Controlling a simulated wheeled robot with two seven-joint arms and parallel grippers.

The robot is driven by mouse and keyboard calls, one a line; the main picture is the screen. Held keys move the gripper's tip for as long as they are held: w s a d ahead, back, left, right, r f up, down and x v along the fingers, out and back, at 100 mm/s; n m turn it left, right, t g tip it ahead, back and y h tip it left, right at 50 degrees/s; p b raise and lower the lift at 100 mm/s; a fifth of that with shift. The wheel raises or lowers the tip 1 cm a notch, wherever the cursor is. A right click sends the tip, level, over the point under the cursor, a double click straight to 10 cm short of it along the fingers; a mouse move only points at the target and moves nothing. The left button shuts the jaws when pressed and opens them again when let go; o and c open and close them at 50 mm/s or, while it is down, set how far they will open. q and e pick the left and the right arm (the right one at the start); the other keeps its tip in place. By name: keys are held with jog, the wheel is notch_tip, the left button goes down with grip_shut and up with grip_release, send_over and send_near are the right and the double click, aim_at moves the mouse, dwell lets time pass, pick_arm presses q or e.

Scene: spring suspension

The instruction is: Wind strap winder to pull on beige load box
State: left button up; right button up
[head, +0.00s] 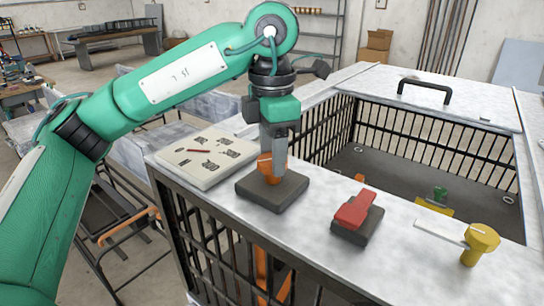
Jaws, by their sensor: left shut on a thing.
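My left gripper (273,158) points straight down over the near-left corner of the metal cage frame. It is shut on the orange part (266,167) on top of a dark grey block (272,190), which looks like the strap winder. The fingers hide much of this orange part. An orange strap-like piece (262,270) shows behind the bars below the block. I cannot make out a beige load box. My right gripper is not in view.
A red lever (355,209) on a dark base and a yellow knob (480,240) with a pale plate stand to the right on the frame top (410,262). A pale board (205,156) with small pictures lies left. Inside the barred cage is a green and yellow item (437,200).

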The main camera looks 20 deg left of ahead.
pick_arm(q)
jog(key=shift+r+m, duration=0.1)
jog(key=shift+m, duration=1.5)
jog(key=o, duration=1)
jog(key=shift+r, duration=0.55)
notch_tip(320, 180, up, 13)
jog(key=shift+f+p, duration=0.2)
jog(key=shift+p, duration=0.35)
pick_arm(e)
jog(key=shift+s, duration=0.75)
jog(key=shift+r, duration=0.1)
